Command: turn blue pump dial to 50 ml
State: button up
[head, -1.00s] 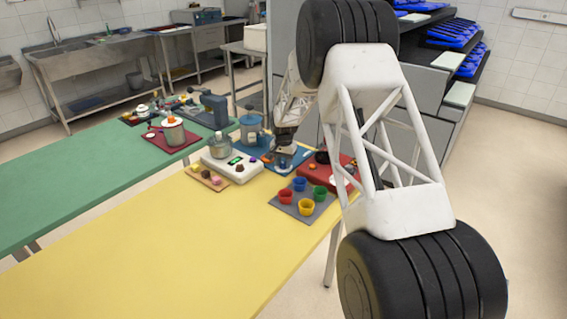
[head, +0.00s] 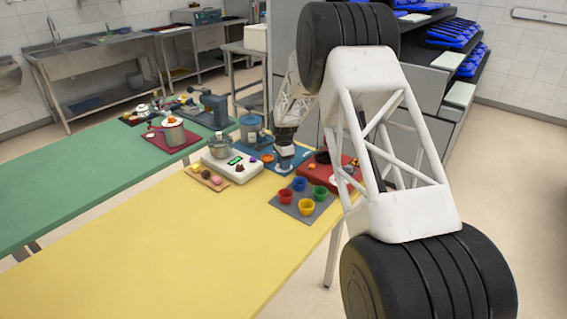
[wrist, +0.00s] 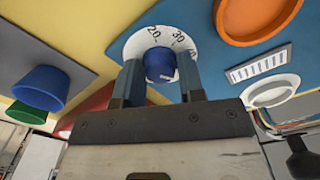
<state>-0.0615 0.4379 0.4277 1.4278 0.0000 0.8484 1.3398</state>
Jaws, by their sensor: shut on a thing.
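The blue dial knob (wrist: 158,62) shows in the wrist view. It sits in a round white scale face (wrist: 133,44), where 20 and 30 are readable and another number at the right is partly covered. My gripper (wrist: 162,72) has one finger on each side of the knob and is shut on it. A small pale mark shows on the knob's lower right; the number it points to cannot be read. In the head view my gripper (head: 284,164) points down at the blue board (head: 300,153); the dial itself is hidden or too small there.
Coloured cups (head: 305,206) stand on a grey mat in front of the board. A red board (head: 318,177) lies to the right and a white scale (head: 232,166) to the left. In the wrist view, an orange dish (wrist: 255,15) is at upper right. The yellow table's front is clear.

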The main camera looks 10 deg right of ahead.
dwell(0.3)
jog(key=o, duration=0.9)
jog(key=shift+r, duration=0.1)
jog(key=shift+r, duration=3.8)
jog(key=shift+r, duration=0.1)
